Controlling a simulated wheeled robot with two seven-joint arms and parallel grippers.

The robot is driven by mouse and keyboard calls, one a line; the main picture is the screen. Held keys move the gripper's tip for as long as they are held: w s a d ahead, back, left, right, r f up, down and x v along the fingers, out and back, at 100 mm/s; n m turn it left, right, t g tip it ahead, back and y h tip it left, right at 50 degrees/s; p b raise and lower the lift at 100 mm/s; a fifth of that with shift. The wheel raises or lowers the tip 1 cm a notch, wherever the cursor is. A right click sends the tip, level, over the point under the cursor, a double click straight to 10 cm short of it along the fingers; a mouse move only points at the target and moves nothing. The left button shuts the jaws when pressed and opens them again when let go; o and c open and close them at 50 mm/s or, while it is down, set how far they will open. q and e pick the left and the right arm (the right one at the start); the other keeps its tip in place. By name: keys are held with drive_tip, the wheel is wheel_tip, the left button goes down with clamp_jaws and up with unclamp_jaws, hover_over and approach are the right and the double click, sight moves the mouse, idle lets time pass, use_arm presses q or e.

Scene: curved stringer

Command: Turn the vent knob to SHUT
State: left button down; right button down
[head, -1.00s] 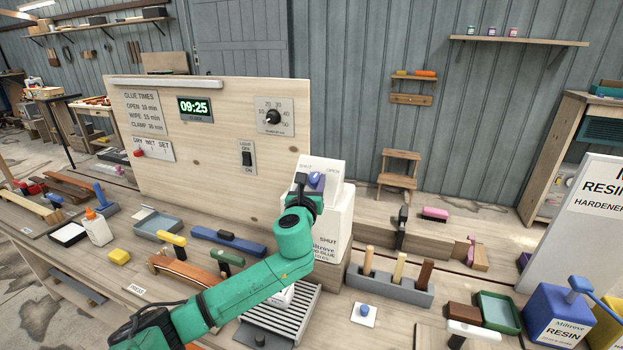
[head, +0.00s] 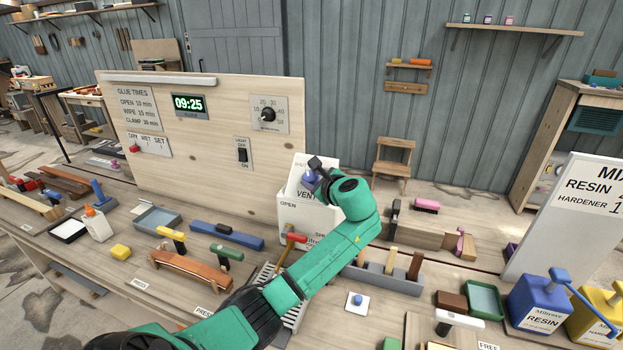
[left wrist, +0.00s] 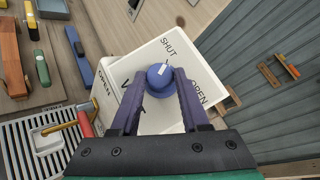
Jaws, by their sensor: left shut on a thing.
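The blue vent knob (left wrist: 160,77) sits on the sloped white vent face (left wrist: 143,58) of a white box (head: 292,222). In the left wrist view SHUT is printed above the knob and OPEN to its lower right. A short white mark on the knob slants towards the SHUT side; its exact setting is hard to tell. My left gripper (left wrist: 158,84) is shut on the knob, one finger on each side. In the head view the blue knob (head: 310,179) shows partly behind my gripper (head: 316,172). My right gripper is not in view.
A wooden panel (head: 200,130) with a clock, dial and switches stands behind the box. A block with several handles (head: 385,274) stands to the right. Blue and yellow resin cans stand farther right.

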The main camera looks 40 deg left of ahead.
use_arm(q)
drive_tip(key=shift+w+r+n+g+h, duration=0.1)
drive_tip(key=shift+n+g+h, duration=0.05)
drive_tip(key=shift+n+g, duration=0.55)
drive_tip(key=shift+w+r+n+g+h, duration=0.15)
drive_tip(key=shift+n+g, duration=0.35)
drive_tip(key=shift+n, duration=0.3)
drive_tip(key=shift+s, duration=0.1)
drive_tip(key=shift+c, duration=2)
unclamp_jaws()
